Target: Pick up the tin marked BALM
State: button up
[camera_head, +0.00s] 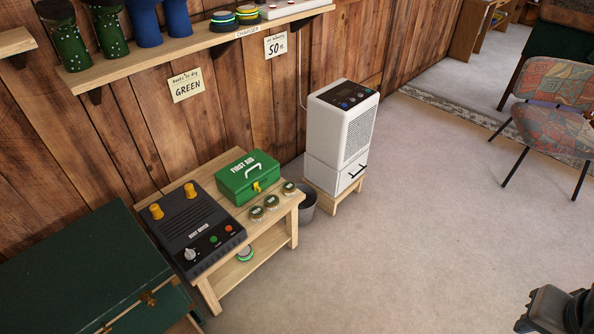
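Three small round tins with pale labels stand in a row near the front right of a low wooden bench (222,282): a near tin (257,213), a middle tin (271,202) and a far tin (289,188). Another round tin (245,253), with a green rim, sits on the bench's lower shelf. The lettering is too small to read, so I cannot tell which is marked BALM. A dark grey and black part, apparently my gripper (555,311), is cut off at the bottom right corner, far from the bench. Its fingers do not show clearly.
A green FIRST AID box (248,178) and a dark box with yellow knobs (195,231) stand behind and left of the tins. A grey bucket (307,203) and white dehumidifier (340,135) stand right of the bench. A green chest (85,270) is at left. Open carpet lies right.

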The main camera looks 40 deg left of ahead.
aim_at(257, 214)
jog(key=u, duration=0.4)
jog(key=i, duration=1.6)
jog(key=u, duration=1.6)
jog(key=i, duration=0.8)
jog(key=u, duration=1.2)
jog(key=i, duration=0.35)
jog(key=u, duration=0.25)
